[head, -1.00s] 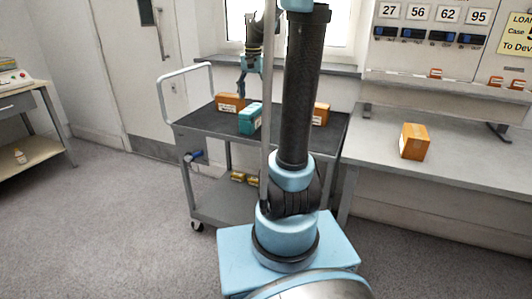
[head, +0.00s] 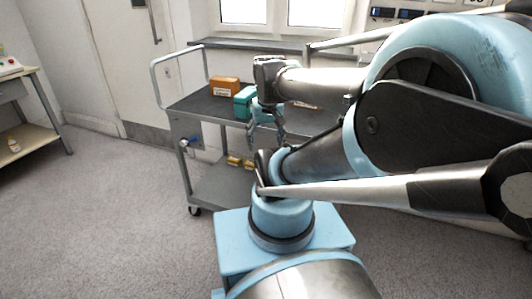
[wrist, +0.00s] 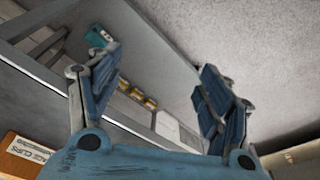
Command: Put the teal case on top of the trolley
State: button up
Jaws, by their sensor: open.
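The teal case (head: 243,102) stands on the dark top of the trolley (head: 205,107) in the head view, beside an orange case. My gripper (head: 267,143) is open and empty, with its fingers pointing down at the trolley's near edge. It is to the right of the teal case and lower in the picture; part of the case is close behind it. In the wrist view my gripper (wrist: 158,68) shows spread fingers with nothing between them.
An orange case (head: 223,87) stands on the trolley's top; another, mostly hidden, is behind my arm. Small yellow items (head: 238,162) lie on the lower shelf. A blue-handled fitting (head: 188,142) is on the trolley's side. Floor at left is clear.

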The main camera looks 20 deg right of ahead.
jog(key=shift+n, duration=0.4)
jog(key=s+f, duration=0.2)
jog(key=f, duration=0.1)
jog(key=shift+s+a+f, duration=0.1)
jog(key=shift+s+a, duration=0.05)
jog(key=shift+s, duration=0.1)
jog(key=shift+w+f, duration=0.2)
jog(key=shift+w, duration=0.2)
dwell(0.3)
